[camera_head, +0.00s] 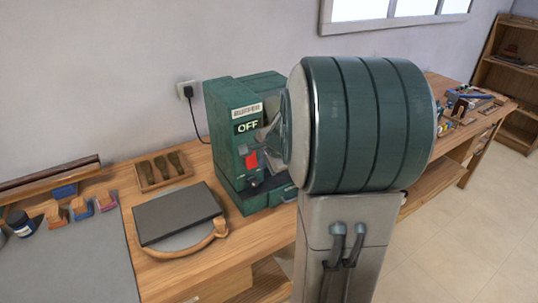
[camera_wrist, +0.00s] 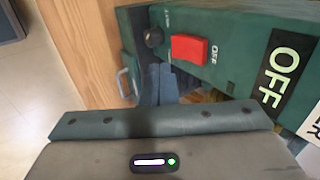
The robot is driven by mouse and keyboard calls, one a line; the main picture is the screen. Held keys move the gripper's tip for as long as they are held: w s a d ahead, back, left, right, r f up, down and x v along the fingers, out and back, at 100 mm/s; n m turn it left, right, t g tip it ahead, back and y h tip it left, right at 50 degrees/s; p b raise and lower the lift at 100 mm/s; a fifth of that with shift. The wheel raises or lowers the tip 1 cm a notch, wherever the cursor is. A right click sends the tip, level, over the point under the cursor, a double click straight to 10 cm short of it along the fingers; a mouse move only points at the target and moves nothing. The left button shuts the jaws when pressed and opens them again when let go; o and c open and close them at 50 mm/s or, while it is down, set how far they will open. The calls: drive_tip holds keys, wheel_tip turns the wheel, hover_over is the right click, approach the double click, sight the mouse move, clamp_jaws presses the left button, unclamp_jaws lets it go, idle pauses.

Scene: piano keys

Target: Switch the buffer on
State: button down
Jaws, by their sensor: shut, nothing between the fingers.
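The buffer (camera_head: 222,130) is a dark green machine on the workbench, with a label reading OFF. Its red rocker switch (camera_head: 251,159) is on the front face. The wrist view shows the red switch (camera_wrist: 189,49) with OFF printed beside it and a black knob (camera_wrist: 153,37) to its left. My gripper (camera_wrist: 157,74) is shut and empty, its fingertips just below and left of the switch in that view. I cannot tell whether they touch the panel. In the head view my arm covers the buffer's right side and most of the gripper.
The wooden workbench (camera_head: 165,270) carries a dark flat slab (camera_head: 178,214) on a round board, a small wooden tray (camera_head: 161,171) and several blocks at the left. A wall socket (camera_head: 187,90) with a cord is behind. Tools lie at the bench's far right.

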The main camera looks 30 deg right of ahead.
sight(253, 166)
drive_tip(key=shift+w+f+p, duration=0.15)
drive_tip(key=shift+w+f, duration=0.4)
drive_tip(key=shift+w, duration=0.25)
drive_tip(key=shift+w+f+p, duration=0.2)
drive_tip(key=shift+w+f, duration=0.4)
drive_tip(key=shift+w, duration=0.2)
drive_tip(key=shift+w+f+p, duration=0.15)
drive_tip(key=shift+w+f, duration=0.4)
drive_tip(key=shift+w, duration=0.25)
